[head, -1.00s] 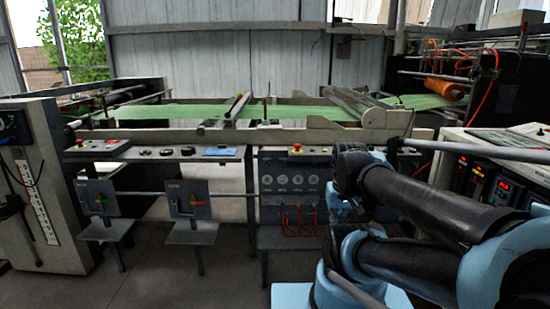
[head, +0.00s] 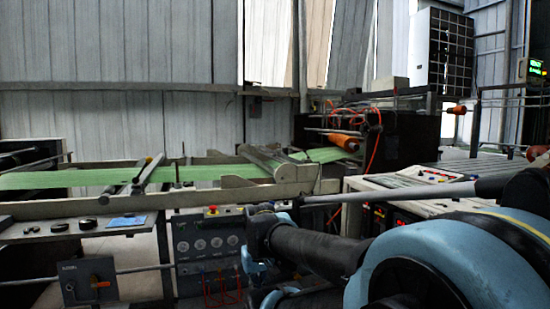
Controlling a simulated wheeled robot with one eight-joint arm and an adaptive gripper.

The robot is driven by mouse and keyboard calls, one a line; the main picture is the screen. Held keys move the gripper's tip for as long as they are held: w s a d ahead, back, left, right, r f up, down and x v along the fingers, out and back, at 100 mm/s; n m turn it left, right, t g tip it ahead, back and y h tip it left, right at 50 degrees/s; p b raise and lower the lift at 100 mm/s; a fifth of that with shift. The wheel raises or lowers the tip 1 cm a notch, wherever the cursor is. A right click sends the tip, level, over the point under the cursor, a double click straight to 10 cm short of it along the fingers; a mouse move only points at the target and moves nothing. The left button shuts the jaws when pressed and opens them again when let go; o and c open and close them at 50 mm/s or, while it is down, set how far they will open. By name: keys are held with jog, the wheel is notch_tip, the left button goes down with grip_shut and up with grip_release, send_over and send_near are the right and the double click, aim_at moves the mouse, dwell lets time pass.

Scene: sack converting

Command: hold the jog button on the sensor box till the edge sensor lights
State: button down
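I cannot pick out for certain a sensor box, its jog button or a lit edge sensor in the head view. A grey panel with round dials (head: 190,262) stands below the machine, left of my arm, with a red button (head: 212,209) on its top. A grey box with an orange handle (head: 88,282) is at the lower left. A small box with green lit digits (head: 536,68) is at the upper right edge. My dark and light-blue arm fills the lower right. My gripper is not in view.
A green web (head: 90,178) runs across the machine to an orange roller (head: 343,145). A sloped control desk (head: 425,176) stands behind my arm. A grey rod (head: 420,191) crosses in front of it. A ledge with black knobs (head: 75,227) is at left.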

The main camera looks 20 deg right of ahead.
dwell(0.9)
notch_tip(320, 180, up, 18)
jog(key=n+t+y, duration=0.2)
jog(key=n+t, duration=0.5)
jog(key=n, duration=0.4)
send_over(227, 211)
jog(key=shift+w+r, duration=0.15)
jog(key=shift+w, duration=0.2)
jog(key=shift+f, duration=4.4)
